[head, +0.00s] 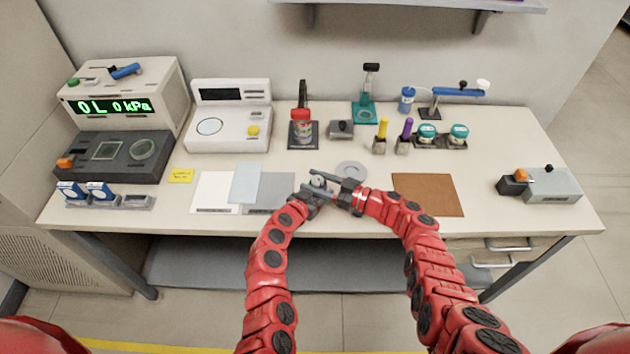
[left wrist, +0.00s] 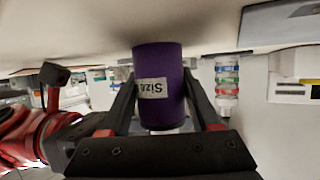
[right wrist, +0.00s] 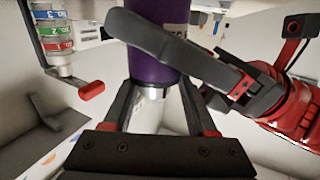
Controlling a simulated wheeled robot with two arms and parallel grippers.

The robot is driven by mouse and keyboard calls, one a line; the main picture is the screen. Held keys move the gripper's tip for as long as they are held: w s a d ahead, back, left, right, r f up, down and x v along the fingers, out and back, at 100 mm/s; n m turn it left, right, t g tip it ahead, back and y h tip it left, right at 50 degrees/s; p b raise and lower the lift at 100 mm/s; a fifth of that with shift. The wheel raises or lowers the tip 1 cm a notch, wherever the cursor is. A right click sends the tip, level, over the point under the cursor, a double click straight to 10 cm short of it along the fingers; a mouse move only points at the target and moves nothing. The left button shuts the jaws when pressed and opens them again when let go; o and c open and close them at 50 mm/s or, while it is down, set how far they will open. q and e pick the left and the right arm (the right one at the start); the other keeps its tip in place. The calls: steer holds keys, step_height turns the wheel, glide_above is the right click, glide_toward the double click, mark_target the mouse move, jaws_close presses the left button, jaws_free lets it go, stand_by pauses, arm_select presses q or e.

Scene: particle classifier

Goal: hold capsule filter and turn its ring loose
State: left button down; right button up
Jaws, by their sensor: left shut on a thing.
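The capsule filter shows as a purple cylinder with a white label, reading upside down, in the left wrist view (left wrist: 158,68). The right wrist view shows its purple body (right wrist: 150,62) and a pale metallic ring (right wrist: 150,93) at its near end. My left gripper (head: 314,188) is shut on the purple body. One of its dark fingers crosses the body in the right wrist view. My right gripper (head: 340,187) has its fingers on both sides of the ring; whether they touch it is unclear. In the head view the grippers mostly hide the filter.
A grey disc (head: 351,170) lies just behind the grippers. A brown mat (head: 428,195) is to the right, pale sheets (head: 215,194) to the left. A red-topped jar on a stand (head: 302,128) and yellow and purple upright items (head: 404,137) stand farther back. The table's front edge is close.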

steer(key=shift+w+d, duration=0.1)
steer(key=shift+d, duration=0.15)
steer(key=shift+d+r, duration=0.1)
steer(key=shift+d, duration=0.15)
steer(key=v, duration=1.1)
steer(key=shift+s+d, duration=0.1)
steer(key=shift+s, duration=0.1)
